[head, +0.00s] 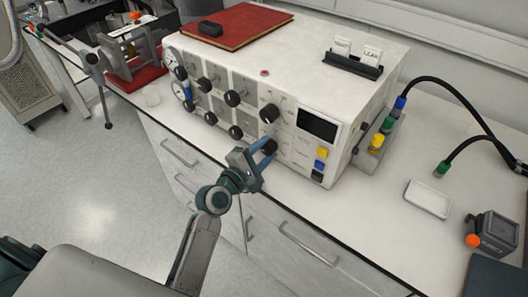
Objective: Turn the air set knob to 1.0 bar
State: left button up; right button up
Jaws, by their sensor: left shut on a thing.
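The white control box (350,85) stands on the bench with rows of black knobs on its front. My left gripper (262,152) is at the lower right of the knob rows, shut on a black knob (269,144) that is partly hidden by the fingers. Another black knob (268,113) sits just above it, and a dark display (317,124) is to its right. Two round gauges are at the box's left end, an upper one (170,59) and a lower one (179,89); their readings are too small to tell. The knob labels cannot be read. My right gripper is not in view.
A red book (235,27) with a black object lies on the box. Colored connectors (377,142) and black hoses are at its right side. A white tray (428,199) and a grey device (495,232) stand on the right bench. A red-based apparatus (135,78) stands left.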

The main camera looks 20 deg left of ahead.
pick_arm(q)
jog(key=m+b, duration=0.1)
jog(key=m, duration=0.2)
jog(key=shift+f+m, duration=0.15)
jog(key=shift+m, duration=0.25)
jog(key=m+b, duration=0.1)
jog(key=m, duration=0.2)
jog(key=shift+m+b, duration=0.3)
jog(key=shift+b, duration=0.05)
jog(key=m+b, duration=0.1)
jog(key=m, duration=0.2)
jog(key=shift+m+b, duration=0.3)
jog(key=shift+b, duration=0.05)
jog(key=shift+m, duration=0.4)
jog(key=m+b, duration=0.2)
jog(key=m, duration=0.2)
jog(key=shift+m+b, duration=0.3)
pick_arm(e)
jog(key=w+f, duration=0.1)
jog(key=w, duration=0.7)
pick_arm(q)
jog(key=m+b, duration=0.2)
jog(key=m, duration=0.3)
jog(key=shift+m+b, duration=0.6)
jog(key=shift+m, duration=0.5)
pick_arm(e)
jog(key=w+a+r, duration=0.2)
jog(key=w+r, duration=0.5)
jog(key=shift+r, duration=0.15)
